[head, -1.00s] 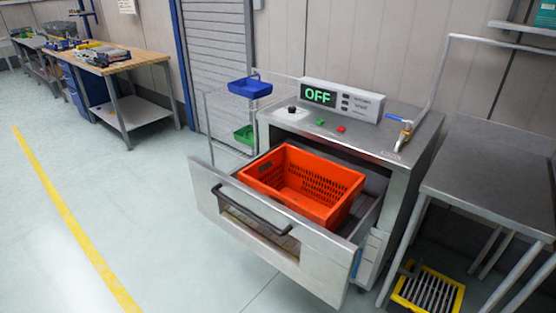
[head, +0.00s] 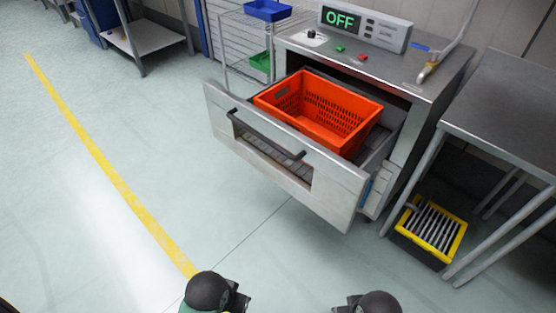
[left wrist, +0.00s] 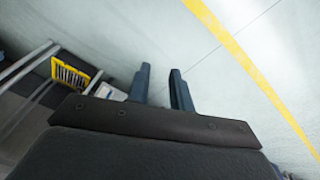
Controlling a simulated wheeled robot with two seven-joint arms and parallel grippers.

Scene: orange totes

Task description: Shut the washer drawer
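The washer drawer (head: 333,185) is pulled out from the steel washer (head: 432,86) in the head view. Its front has a dark bar handle (head: 262,133) and a window opening below it. An orange tote (head: 350,105) sits inside the drawer, and it looks empty. In the left wrist view my left gripper (left wrist: 160,84) has two dark fingers apart with nothing between them, above the floor and away from the drawer. In the head view only dark rounded parts of my arms show at the bottom edge. My right gripper is not visible.
The washer's display (head: 341,19) reads OFF. A wire rack with blue bin (head: 268,10) is left of the washer. Floor in front of the drawer is clear.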

